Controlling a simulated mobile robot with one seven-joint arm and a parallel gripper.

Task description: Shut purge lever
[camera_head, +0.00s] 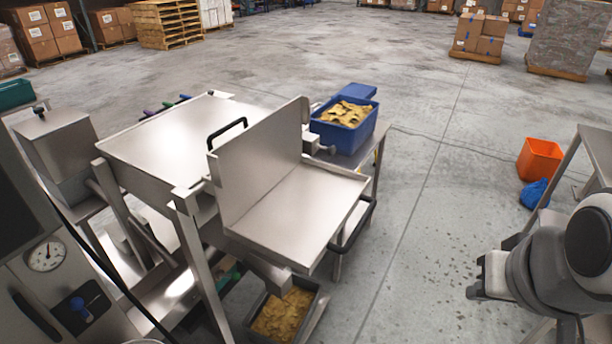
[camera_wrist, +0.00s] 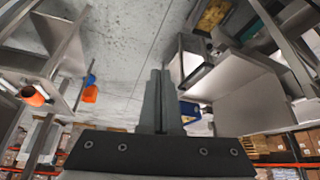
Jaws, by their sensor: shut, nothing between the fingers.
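A small lever with a blue knob (camera_head: 78,304) sits in a dark recess on the grey panel at the lower left of the head view. It may be the purge lever; no label can be read, and I cannot tell whether it is open or shut. My gripper (camera_head: 476,277) is at the far right of the head view, well away from that panel, over bare floor. In the wrist view my gripper (camera_wrist: 160,75) has its two fingers together with nothing between them. The blue-knobbed lever does not show in the wrist view.
A round gauge (camera_head: 46,256) sits above the lever. A steel weigher with a raised lid (camera_head: 262,165) stands between the panel and my gripper. A blue bin (camera_head: 343,137) of yellow pieces is behind it. An orange bin (camera_head: 540,159) stands right. The middle floor is clear.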

